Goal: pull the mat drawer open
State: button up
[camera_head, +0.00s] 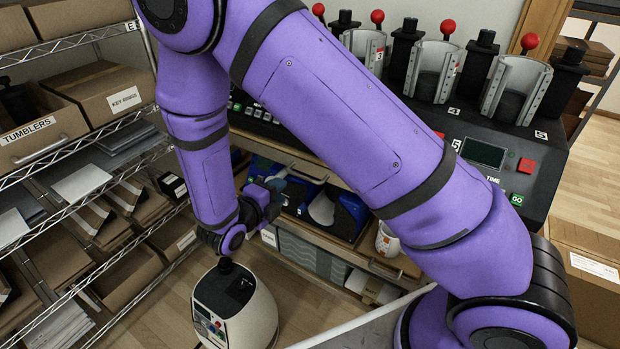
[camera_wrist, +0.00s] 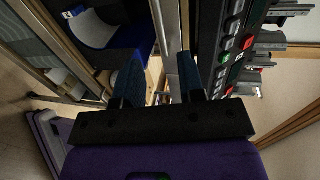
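My gripper (camera_head: 278,184) is at the front of the bench below the press, partly hidden by my own wrist in the head view. In the wrist view its two dark blue fingers (camera_wrist: 160,76) stand apart. A pale bar-like edge and a narrow wooden front (camera_wrist: 172,30) run between and beyond the fingers; this looks like the mat drawer front. In the head view a thin wooden front (camera_head: 300,160) shows under the press. I cannot tell whether the fingers touch it. The drawer looks shut, and no mat is visible.
The press (camera_head: 490,150) with red-knobbed mug clamps stands above. A wire rack of boxes (camera_head: 75,130) is at left. A cream rounded machine (camera_head: 235,305) stands on the floor nearby. My arm hides part of the bench.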

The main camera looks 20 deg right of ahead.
aim_at(300, 176)
jog(key=x, duration=1)
jog(key=shift+w+d, duration=0.2)
jog(key=shift+d, duration=0.1)
jog(key=shift+c, duration=0.4)
grip_shut()
